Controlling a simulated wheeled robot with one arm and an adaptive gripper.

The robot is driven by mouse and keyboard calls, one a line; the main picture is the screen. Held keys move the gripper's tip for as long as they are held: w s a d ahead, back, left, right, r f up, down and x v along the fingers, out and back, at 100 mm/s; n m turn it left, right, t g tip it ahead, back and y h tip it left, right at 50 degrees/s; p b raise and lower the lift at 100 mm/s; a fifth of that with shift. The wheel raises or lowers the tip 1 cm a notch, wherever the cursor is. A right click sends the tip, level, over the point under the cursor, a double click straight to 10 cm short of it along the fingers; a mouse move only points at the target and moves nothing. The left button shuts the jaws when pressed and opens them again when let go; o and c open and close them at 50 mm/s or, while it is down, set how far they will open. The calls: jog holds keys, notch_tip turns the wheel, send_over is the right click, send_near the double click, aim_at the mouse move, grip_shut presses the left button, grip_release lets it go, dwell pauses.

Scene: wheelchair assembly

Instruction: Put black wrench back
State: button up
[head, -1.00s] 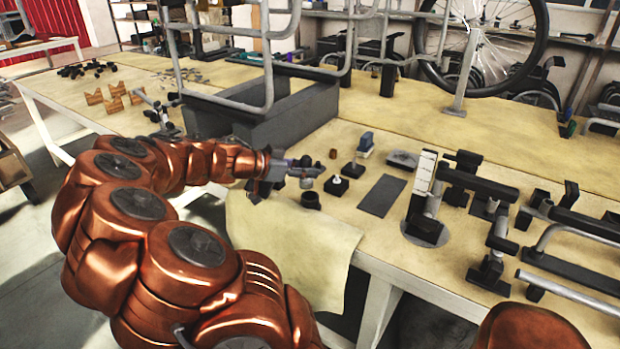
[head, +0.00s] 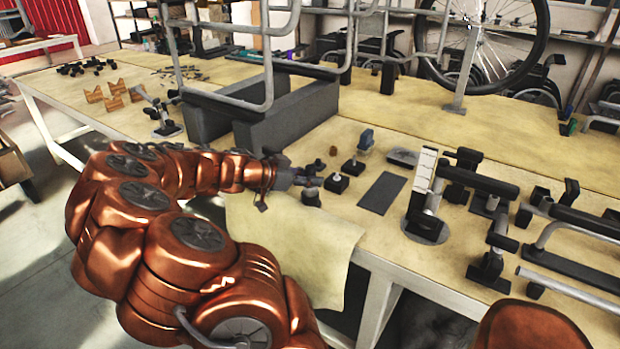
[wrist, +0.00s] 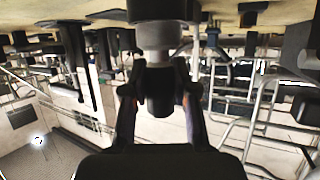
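I cannot make out a black wrench for certain in either view. Several small dark tools (head: 185,74) lie on the far left of the table, too small to tell apart. My gripper (head: 312,181) is low over the front edge of the table, among small fittings. The wrist view looks upside down; there my gripper (wrist: 160,88) has its fingers spread, one on each side of a grey post with a black end (wrist: 160,90). I cannot tell whether the fingertips touch the post.
A small black square base with a post (head: 337,184) and a dark cylinder (head: 311,197) stand by my gripper. A flat dark plate (head: 382,193) and a white-topped stand (head: 425,205) are to the right. A cloth (head: 295,250) hangs over the front edge.

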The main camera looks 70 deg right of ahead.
jog(key=o, duration=0.5)
jog(key=shift+c, duration=0.2)
jog(key=shift+r, duration=0.1)
jog(key=shift+r+p, duration=0.1)
jog(key=shift+p, duration=0.25)
jog(key=b+v, duration=0.1)
jog(key=v, duration=1.1)
